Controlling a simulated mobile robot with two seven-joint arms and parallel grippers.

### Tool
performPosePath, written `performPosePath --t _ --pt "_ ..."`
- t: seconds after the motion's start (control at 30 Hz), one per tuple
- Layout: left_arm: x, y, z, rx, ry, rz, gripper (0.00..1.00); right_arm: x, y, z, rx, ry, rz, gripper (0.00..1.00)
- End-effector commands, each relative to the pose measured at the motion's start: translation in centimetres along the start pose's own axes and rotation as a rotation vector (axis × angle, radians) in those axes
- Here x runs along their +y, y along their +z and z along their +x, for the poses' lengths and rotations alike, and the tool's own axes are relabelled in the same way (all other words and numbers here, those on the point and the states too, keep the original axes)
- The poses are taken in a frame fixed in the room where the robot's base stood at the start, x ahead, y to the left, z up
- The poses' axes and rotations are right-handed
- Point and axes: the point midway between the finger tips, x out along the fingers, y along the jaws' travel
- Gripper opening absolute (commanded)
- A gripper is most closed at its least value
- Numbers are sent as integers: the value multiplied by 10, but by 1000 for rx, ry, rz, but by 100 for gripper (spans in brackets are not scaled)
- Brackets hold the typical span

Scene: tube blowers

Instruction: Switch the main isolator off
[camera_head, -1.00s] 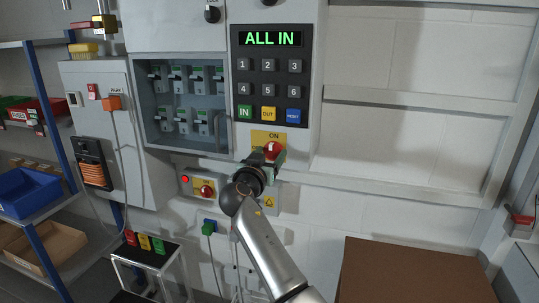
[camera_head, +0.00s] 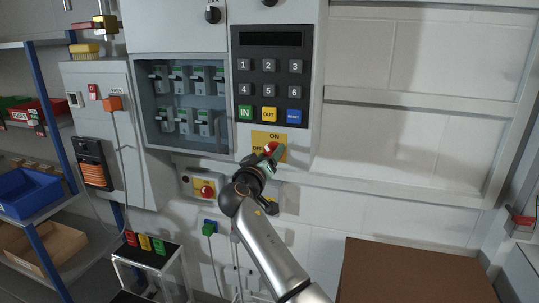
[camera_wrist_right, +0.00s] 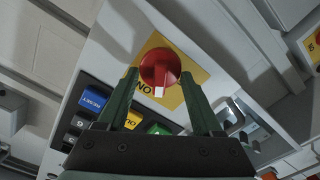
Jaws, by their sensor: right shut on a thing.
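The main isolator is a red rotary handle (camera_head: 271,147) on a yellow plate (camera_head: 282,139) marked ON and OFF, below the keypad. My right gripper (camera_head: 269,155) is shut on the red handle, its green fingers tilted across the plate. In the right wrist view the red handle (camera_wrist_right: 160,66) sits between the fingertips, with a white mark on its edge beside the ON lettering. The fingers and wrist hide part of the plate. The display (camera_head: 272,39) above the keypad is dark. My left gripper is not in view.
The keypad (camera_head: 269,90) is just above the isolator. A small box with a red button (camera_head: 206,191) is to the lower left. An open breaker cabinet (camera_head: 187,101) is to the left. A brown box (camera_head: 412,272) stands at the lower right.

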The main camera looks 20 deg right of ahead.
Motion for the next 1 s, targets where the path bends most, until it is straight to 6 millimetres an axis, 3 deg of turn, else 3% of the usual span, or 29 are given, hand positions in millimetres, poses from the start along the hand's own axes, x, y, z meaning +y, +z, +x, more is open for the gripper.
performPosePath --t 1.0 --pt "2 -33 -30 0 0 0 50 -2 -2 0 5 3 -891 12"
